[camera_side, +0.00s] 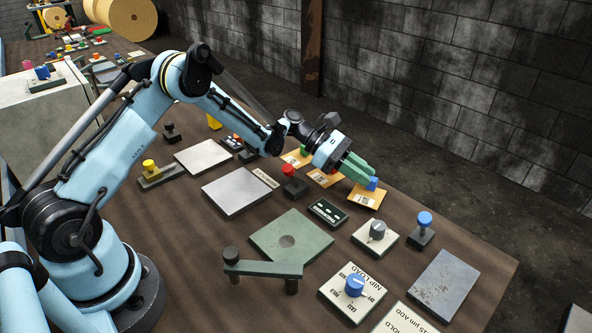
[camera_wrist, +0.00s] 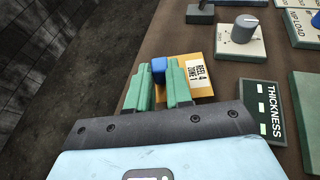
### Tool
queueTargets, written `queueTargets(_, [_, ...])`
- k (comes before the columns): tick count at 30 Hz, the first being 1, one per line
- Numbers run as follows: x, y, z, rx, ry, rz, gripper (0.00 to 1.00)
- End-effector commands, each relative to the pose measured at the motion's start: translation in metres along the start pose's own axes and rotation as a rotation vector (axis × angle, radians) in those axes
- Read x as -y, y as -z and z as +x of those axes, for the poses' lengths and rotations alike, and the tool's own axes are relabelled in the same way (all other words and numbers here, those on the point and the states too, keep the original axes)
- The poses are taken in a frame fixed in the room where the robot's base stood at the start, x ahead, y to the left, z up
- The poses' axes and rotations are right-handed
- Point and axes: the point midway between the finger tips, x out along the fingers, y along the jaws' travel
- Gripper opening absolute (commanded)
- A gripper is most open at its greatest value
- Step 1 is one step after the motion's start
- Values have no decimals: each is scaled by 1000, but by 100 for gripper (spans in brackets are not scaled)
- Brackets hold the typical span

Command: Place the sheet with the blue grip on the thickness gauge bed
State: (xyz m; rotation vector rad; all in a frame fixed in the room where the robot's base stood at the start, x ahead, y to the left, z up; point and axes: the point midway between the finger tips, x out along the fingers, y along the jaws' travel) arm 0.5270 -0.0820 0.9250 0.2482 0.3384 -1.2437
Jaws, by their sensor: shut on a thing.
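The orange sheet (camera_side: 362,201) with the blue grip (camera_side: 373,184) is at the far edge of the table in the side view. My gripper (camera_side: 363,175) has its green fingers shut on the blue grip. In the wrist view, the blue grip (camera_wrist: 158,66) sits between the fingers, and the sheet (camera_wrist: 206,88) carries a label reading "REEL 4 ZONE 1". I cannot tell whether the sheet is clear of the table. The thickness gauge bed (camera_side: 268,238), a green square plate with a round grey spot, lies nearer the camera, with nothing on it.
A green bracket (camera_side: 262,269) with a dark knob stands at the bed's near edge. The THICKNESS display (camera_side: 328,212) lies between sheet and bed. A red-knobbed block (camera_side: 294,187) and a grey-knobbed block (camera_side: 377,232) flank that space. Two other orange sheets (camera_side: 322,178) lie left of my gripper.

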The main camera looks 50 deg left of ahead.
Motion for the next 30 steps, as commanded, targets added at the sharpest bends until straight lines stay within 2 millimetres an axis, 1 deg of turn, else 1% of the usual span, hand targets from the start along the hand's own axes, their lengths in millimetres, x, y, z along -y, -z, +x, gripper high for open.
queueTargets(1, [0, 5, 2, 1, 0, 0, 0])
queueTargets(4, [0, 11, 4, 1, 0, 1, 0])
queueTargets(12, [0, 11, 5, 1, 0, 1, 0])
queueTargets(17, [0, 15, 6, 1, 0, 1, 0])
queueTargets(18, [0, 16, 7, 0, 0, 1, 22])
queueTargets(23, [0, 15, 7, 0, 0, 1, 46])
queueTargets(30, [0, 15, 6, 0, -1, 1, 46])
